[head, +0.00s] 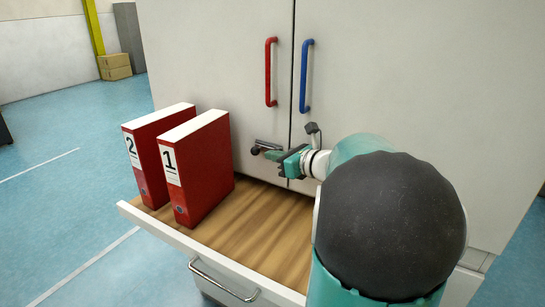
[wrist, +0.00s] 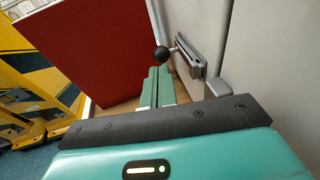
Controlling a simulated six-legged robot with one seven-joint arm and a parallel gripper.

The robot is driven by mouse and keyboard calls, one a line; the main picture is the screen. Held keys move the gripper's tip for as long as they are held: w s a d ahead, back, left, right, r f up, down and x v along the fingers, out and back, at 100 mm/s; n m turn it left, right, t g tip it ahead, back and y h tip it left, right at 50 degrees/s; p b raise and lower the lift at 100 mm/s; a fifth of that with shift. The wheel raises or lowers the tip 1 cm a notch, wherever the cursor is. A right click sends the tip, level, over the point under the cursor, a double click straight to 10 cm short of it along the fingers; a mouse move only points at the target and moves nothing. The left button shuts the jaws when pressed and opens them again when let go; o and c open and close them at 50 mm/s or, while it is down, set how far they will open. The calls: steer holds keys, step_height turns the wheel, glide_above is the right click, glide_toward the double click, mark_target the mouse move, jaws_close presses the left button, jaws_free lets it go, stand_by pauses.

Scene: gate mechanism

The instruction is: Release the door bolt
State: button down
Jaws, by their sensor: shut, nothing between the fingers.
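The door bolt (head: 268,145) is mounted low on the left cabinet door, close to the gap between the doors. In the wrist view it shows as a grey metal bolt body (wrist: 190,58) with a rod ending in a black ball knob (wrist: 161,53). My gripper (head: 281,157) is just right of and slightly below the knob in the head view. In the wrist view its two green fingers (wrist: 158,72) lie together, shut and empty, with their tips close to the knob. I cannot tell whether they touch it.
A white cabinet has a red handle (head: 269,72) on the left door (head: 215,50) and a blue handle (head: 306,76) on the right door. Red binders 2 (head: 150,165) and 1 (head: 205,170) stand on the wooden drawer surface (head: 250,225), left of the bolt.

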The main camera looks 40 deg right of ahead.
steer(key=v, duration=1)
steer(key=shift+s+d, duration=0.15)
steer(key=shift+s, duration=0.1)
